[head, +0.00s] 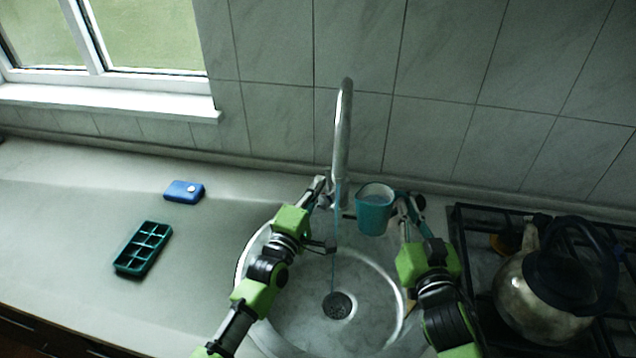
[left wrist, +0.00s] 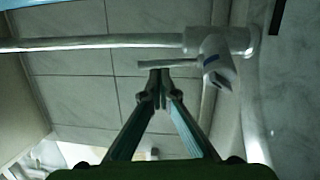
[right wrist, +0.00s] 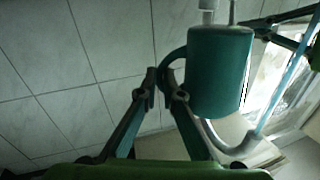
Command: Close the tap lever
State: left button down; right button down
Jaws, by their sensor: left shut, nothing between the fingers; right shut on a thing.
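The chrome tap (head: 342,130) stands behind the sink, and a thin blue water stream (head: 338,240) runs from its spout to the drain. In the left wrist view the tap lever (left wrist: 168,64) sticks out sideways from the tap body (left wrist: 215,66). My left gripper (head: 321,186) is shut and empty; its fingertips (left wrist: 160,78) are right at the lever, and I cannot tell if they touch it. My right gripper (right wrist: 163,82) is shut on the handle of a teal mug (head: 375,212), held upright right of the tap. The mug also shows in the right wrist view (right wrist: 220,70).
The sink (head: 375,290) lies below both grippers, with a dark drain (head: 338,305). A kettle (head: 530,290) stands on the hob (head: 470,235) at the right.

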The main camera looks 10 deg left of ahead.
dwell(0.3)
pick_arm(q)
jog(key=shift+w+d, duration=0.1)
jog(key=w+d+r+g+p, duration=0.1)
jog(key=p, duration=0.2)
jog(key=shift+r+m+p, duration=0.15)
jog(key=shift+m+p, duration=0.15)
jog(key=shift+p, duration=0.4)
jog(key=shift+f+g, duration=0.25)
jog(key=shift+g, duration=0.05)
jog(key=shift+f, duration=0.15)
